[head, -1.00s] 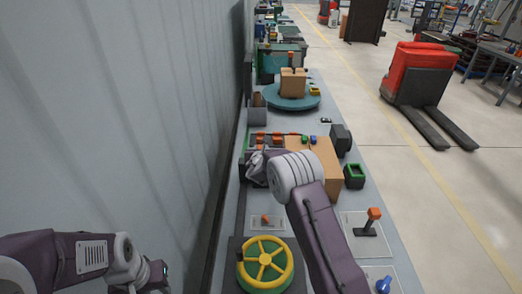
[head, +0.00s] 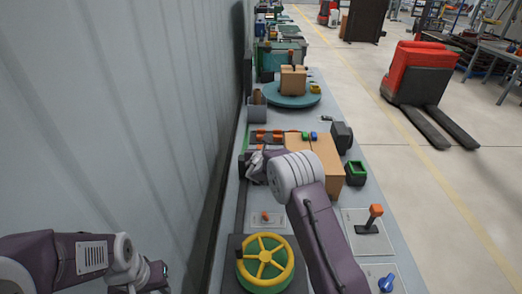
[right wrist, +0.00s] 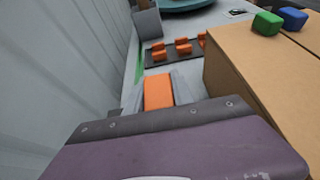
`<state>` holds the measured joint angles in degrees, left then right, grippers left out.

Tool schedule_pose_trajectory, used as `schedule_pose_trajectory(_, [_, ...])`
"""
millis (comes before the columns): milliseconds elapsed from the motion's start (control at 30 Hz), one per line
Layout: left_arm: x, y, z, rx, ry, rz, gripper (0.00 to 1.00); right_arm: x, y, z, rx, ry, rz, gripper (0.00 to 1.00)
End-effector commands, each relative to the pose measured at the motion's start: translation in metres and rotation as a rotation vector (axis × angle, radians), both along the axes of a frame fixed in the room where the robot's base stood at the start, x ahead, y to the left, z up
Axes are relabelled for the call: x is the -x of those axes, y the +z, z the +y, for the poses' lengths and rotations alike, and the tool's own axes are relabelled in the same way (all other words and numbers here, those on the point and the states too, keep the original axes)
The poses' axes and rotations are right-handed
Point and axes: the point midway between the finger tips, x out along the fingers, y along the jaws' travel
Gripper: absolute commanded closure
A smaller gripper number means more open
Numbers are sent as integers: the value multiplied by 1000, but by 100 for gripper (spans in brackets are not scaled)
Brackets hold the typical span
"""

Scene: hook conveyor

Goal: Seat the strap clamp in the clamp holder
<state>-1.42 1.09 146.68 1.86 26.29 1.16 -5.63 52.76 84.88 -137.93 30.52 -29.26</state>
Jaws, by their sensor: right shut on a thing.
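My right gripper (right wrist: 158,88) is shut on an orange block, which I take to be the strap clamp (right wrist: 158,92). The clamp sits between the two grey fingers in the right wrist view; its lower part is hidden by the gripper body. A dark tray (right wrist: 155,60) with several orange pieces lies just beyond the clamp; I take it to be the clamp holder. In the head view my right gripper (head: 254,166) is left of the cardboard box, on the near side of the tray, and the clamp in it is hard to make out. My left wrist shows at lower left; its fingertips cannot be made out.
A cardboard box (head: 318,160) stands right of the right gripper, with a green block (right wrist: 267,23) and a blue block (right wrist: 292,18) on top. A grey wall (head: 130,110) runs along the left. A yellow handwheel (head: 265,263) is nearer; a round turntable (head: 291,97) is farther off.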

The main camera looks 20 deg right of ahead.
Motion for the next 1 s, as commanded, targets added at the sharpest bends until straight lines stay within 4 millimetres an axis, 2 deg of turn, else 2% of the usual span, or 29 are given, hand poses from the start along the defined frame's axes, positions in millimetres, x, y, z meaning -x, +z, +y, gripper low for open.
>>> schedule_pose_trajectory(167, [0,0,0,0,0,0,64,0,0,0,0,0,-1,100])
schedule_pose_trajectory(200, [0,0,0,0,0,0,64,0,0,0,0,0,-1,63])
schedule_pose_trajectory(267, [0,0,0,0,0,0,64,0,0,0,0,0,-1,46])
schedule_pose_trajectory(667, [0,-3,0,0,0,0,64,5,1,2,0,1,0,46])
schedule_pose_trajectory(1000, [0,-22,0,0,0,0,64,60,25,18,0,2,-3,46])
